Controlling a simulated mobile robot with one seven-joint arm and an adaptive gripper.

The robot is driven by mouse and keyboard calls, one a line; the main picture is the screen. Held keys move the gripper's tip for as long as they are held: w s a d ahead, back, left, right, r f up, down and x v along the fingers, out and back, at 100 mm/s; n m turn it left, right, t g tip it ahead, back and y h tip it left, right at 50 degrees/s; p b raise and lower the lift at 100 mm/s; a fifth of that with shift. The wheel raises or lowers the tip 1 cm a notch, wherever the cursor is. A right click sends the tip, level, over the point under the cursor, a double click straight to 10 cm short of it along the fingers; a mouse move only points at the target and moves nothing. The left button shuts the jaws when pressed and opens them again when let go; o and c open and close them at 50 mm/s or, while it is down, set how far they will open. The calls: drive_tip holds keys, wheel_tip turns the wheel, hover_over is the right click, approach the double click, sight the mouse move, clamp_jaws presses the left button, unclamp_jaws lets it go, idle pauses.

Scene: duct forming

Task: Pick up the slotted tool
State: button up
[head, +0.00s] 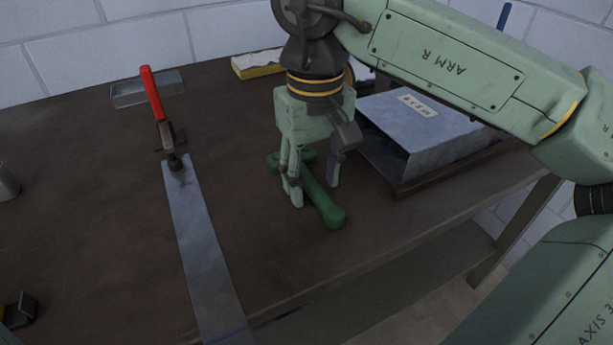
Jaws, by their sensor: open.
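A dark green tool (334,216) lies on the brown bench directly below my gripper. It has a long bar with a rounded knob at the near end and a wider cross piece at the far end. No slot can be made out from here, and the fingers hide part of it. My gripper (314,190) points down and is open, with one finger on each side of the bar. I cannot tell whether either finger touches it. The tool appears to rest on the bench.
A red-handled clamp (154,95) stands over a long metal strip (203,245) at the left. A bent sheet-metal duct piece (440,140) sits right of my gripper. A metal tray (147,89) and a yellow-and-white block (257,64) are at the back. The bench's front edge is close.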

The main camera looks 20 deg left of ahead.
clamp_jaws()
idle(0.5)
idle(0.3)
